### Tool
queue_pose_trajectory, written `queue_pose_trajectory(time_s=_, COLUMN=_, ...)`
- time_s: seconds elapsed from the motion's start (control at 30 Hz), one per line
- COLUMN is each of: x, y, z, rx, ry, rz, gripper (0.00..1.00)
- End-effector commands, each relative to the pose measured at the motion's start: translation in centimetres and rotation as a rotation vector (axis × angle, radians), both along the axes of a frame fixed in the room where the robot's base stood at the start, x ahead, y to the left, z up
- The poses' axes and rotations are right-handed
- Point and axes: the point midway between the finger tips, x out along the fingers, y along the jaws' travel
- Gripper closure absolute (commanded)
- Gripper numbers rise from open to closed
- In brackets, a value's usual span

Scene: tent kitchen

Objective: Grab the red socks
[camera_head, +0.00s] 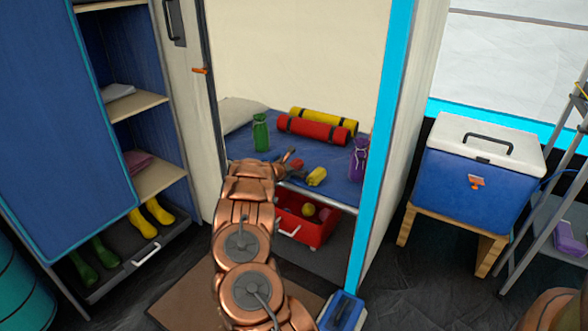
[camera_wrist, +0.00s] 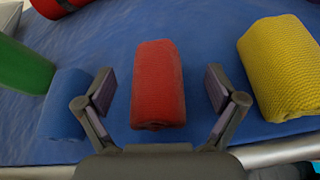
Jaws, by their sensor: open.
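The red socks (camera_wrist: 158,85), a rolled knit bundle, lie on the blue mattress (camera_wrist: 205,30) in the wrist view. My gripper (camera_wrist: 159,90) is open, with one finger to the left and one to the right of the red socks. Gaps show on both sides, and I cannot tell how far above the mattress the fingertips are. In the head view the red socks (camera_head: 297,164) show as a small red patch beside my gripper (camera_head: 289,157), partly hidden by it.
Yellow socks (camera_wrist: 280,68) lie to the right, and a blue bundle (camera_wrist: 65,103) lies left. A red drawer (camera_head: 322,232) is open below the bed.

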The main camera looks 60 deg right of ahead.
Motion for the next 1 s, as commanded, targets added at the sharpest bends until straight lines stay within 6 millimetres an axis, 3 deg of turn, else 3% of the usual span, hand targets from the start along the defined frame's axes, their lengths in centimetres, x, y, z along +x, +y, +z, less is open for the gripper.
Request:
queue_pose_trajectory(time_s=0.07, x=0.0, y=0.0, z=0.0, rx=0.0, ry=0.0, rz=0.0, gripper=0.08)
queue_pose_trajectory(time_s=0.6, x=0.0, y=0.0, z=0.0, rx=0.001, ry=0.0, rz=0.0, gripper=0.62)
queue_pose_trajectory(time_s=0.87, x=0.0, y=0.1, z=0.2, rx=0.001, ry=0.0, rz=0.0, gripper=0.63)
queue_pose_trajectory(time_s=1.0, x=0.1, y=0.1, z=1.3, rx=0.0, ry=-0.001, rz=0.001, gripper=0.63)
